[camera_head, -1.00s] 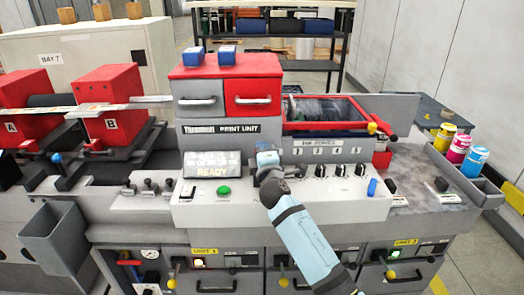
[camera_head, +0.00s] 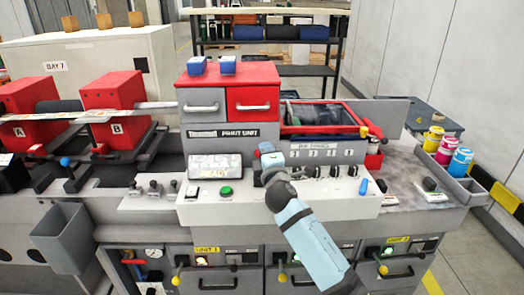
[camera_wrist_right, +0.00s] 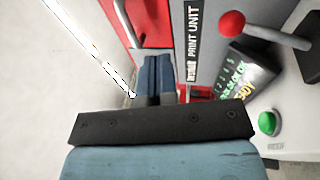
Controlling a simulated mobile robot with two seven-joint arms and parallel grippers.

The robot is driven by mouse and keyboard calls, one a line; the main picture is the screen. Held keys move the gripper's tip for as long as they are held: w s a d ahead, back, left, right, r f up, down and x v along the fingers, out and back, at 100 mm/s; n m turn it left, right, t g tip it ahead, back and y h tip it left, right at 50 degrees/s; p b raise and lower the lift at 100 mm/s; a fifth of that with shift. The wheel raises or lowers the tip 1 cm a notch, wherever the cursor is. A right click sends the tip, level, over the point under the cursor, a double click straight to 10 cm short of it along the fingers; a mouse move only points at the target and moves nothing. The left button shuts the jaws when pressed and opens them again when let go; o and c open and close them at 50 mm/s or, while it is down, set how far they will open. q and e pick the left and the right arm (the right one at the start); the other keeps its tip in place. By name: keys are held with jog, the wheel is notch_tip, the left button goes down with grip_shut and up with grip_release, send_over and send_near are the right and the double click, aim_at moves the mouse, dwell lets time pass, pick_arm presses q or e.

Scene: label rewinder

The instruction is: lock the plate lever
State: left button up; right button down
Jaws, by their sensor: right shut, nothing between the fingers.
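My right gripper (camera_head: 268,152) is shut and empty, above the control panel (camera_head: 320,205) and right of the display (camera_head: 215,166). In the right wrist view its dark fingers (camera_wrist_right: 156,80) are together in front of the print unit's face. A lever with a red ball knob (camera_wrist_right: 232,23) and grey shaft shows there, beside the display (camera_wrist_right: 240,85) and apart from the fingers. A yellow-knobbed lever (camera_head: 364,131) stands at the right of the red-framed window. I cannot tell which is the plate lever. My left gripper is not in view.
A green button (camera_head: 226,191), several dark knobs (camera_head: 335,171) and a blue switch (camera_head: 363,187) crowd the panel. Red drawer (camera_head: 252,103) stands above. Ink cans (camera_head: 446,150) stand at right. Red blocks (camera_head: 112,92) stand at left.

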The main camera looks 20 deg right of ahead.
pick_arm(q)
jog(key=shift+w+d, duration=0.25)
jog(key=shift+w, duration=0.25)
pick_arm(e)
jog(key=s+r, duration=0.2)
jog(key=s, duration=0.1)
jog(key=s+r, duration=0.1)
jog(key=shift+s, duration=0.4)
jog(key=s+f+m+g+y, duration=0.25)
jog(key=s+f, duration=0.25)
jog(key=f, duration=0.7)
pick_arm(q)
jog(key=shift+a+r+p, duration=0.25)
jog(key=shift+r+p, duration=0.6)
jog(key=shift+p, duration=0.05)
pick_arm(e)
jog(key=s+a+f+m+g+y, duration=0.1)
jog(key=s+f+m+g, duration=0.2)
jog(key=s+f, duration=0.9)
jog(key=s+a+f+m+g+y, duration=0.2)
jog(key=s+f+m, duration=0.6)
jog(key=s+f, duration=0.4)
jog(key=s+g, duration=0.1)
jog(key=s, duration=0.4)
jog(key=shift+f+m+g, duration=0.15)
jog(key=shift+m+g, duration=0.2)
